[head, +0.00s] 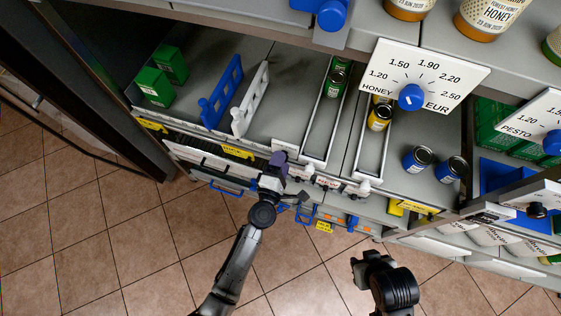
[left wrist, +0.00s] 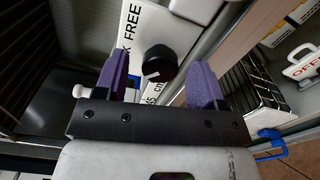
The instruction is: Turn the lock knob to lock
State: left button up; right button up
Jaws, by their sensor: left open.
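The black lock knob (left wrist: 160,63) sits on a white panel (left wrist: 150,25) with the partly hidden lettering "K FREE" in the left wrist view. My left gripper (left wrist: 158,84) is open, with one purple finger on each side of the knob in that picture. A gap shows between the knob and each finger; I cannot tell how deep the fingers reach. In the head view my left gripper (head: 279,162) is at the front edge of the shelf and hides the knob. A black part of my right arm (head: 385,282) shows at the bottom; its jaws are not clear.
Blue (head: 222,92) and white (head: 250,100) dividers stand on the shelf, with green boxes (head: 155,86) at left and cans (head: 417,159) at right. A honey price dial (head: 411,96) hangs above. In the wrist view, a black wire basket (left wrist: 250,90) is at right.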

pick_arm(q)
jog(key=v, duration=1.3)
jog(key=shift+s, duration=0.35)
jog(key=shift+a, duration=0.15)
